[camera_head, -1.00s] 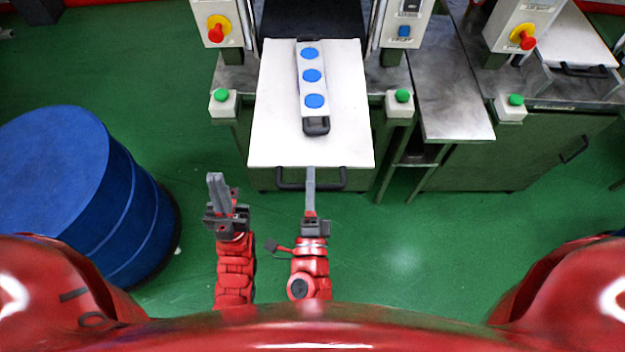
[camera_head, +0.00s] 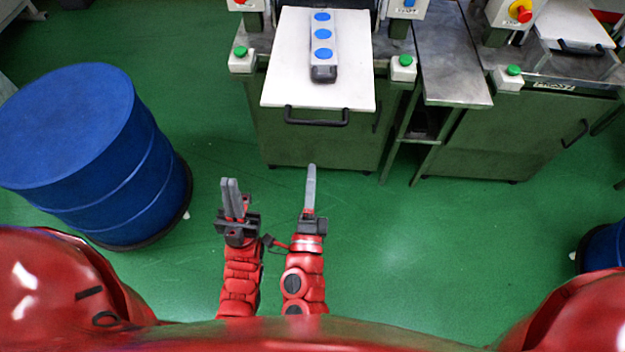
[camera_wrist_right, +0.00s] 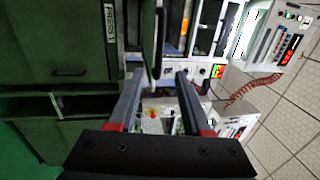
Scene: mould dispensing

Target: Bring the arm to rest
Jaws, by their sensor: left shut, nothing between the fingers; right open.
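My left gripper (camera_head: 232,197) is in the lower middle of the head view, shut and empty, pointing up the picture above the green floor. My right gripper (camera_head: 310,186) is just to its right, seen edge-on in the head view. In the right wrist view its two fingers (camera_wrist_right: 160,95) stand apart with nothing held between them. Both grippers are short of the press table and touch nothing. A white mould strip with three blue discs (camera_head: 323,45) lies on the white sliding plate (camera_head: 350,85), its dark handle toward me.
The white plate's black handle (camera_head: 316,116) juts toward me. A blue drum (camera_head: 90,150) stands at the left. Green buttons (camera_head: 403,61) flank the plate. A metal side table (camera_head: 450,70) is at the right. The green floor around my grippers is clear.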

